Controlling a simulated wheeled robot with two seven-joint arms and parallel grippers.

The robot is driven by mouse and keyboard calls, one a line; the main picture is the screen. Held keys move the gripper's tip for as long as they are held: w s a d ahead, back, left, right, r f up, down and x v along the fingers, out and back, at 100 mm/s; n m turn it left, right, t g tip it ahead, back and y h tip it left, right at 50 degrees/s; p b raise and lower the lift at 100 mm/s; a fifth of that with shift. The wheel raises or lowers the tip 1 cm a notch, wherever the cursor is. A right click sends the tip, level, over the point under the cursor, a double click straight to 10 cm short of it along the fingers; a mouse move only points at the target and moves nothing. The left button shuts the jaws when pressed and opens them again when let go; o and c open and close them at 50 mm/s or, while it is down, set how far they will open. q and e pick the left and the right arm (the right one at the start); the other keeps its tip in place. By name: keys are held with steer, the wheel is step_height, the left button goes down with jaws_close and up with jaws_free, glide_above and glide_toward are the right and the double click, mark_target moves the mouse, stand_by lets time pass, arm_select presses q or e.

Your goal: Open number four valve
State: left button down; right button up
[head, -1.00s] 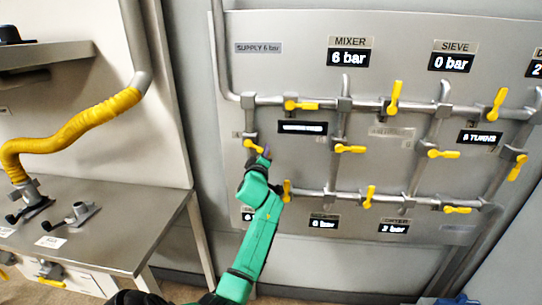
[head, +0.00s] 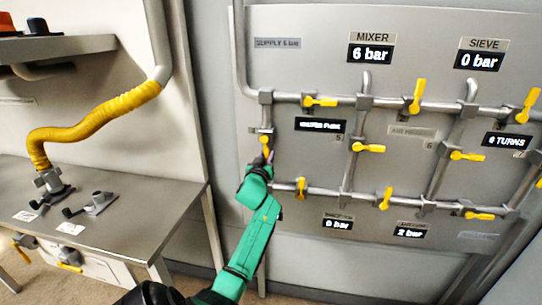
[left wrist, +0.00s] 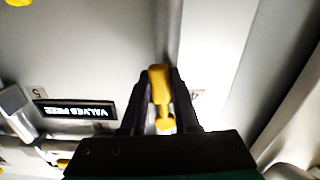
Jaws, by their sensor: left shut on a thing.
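The number four valve's yellow handle (head: 265,142) is on the vertical pipe at the left end of the pipe panel. It points down, roughly in line with that pipe. My left gripper (head: 264,162) is at the handle, with the green arm reaching up from below. In the left wrist view the gripper (left wrist: 160,105) is shut on the yellow handle (left wrist: 160,82), one dark finger on each side. A small label with a 4 (left wrist: 197,98) shows beside it. The gripper hides part of the valve body. My right gripper is not in view.
Several other yellow valve handles sit on the panel (head: 440,30); a near one (head: 301,187) is just right of my arm. A display reading "VALVES FREE" (left wrist: 75,110) is beside the valve. A metal bench (head: 125,225) with a yellow hose (head: 95,118) stands left.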

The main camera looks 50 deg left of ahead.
arm_select(q)
steer(key=shift+s+a+r+m, duration=0.3)
steer(key=shift+a+r+m, duration=0.15)
steer(key=shift+r+m, duration=0.25)
steer(key=c, duration=1)
jaws_free()
steer(key=o, duration=0.3)
steer(key=shift+w+f, duration=0.1)
steer(key=shift+f, duration=0.15)
steer(key=shift+o, duration=0.2)
steer(key=shift+w+a+f, duration=0.1)
steer(key=shift+a+f, duration=0.1)
steer(key=shift+f, duration=0.15)
steer(key=b+v, duration=0.2)
steer(key=v, duration=1.2)
steer(key=shift+s+d, duration=0.2)
steer(key=shift+d, duration=0.05)
steer(key=shift+f, duration=0.1)
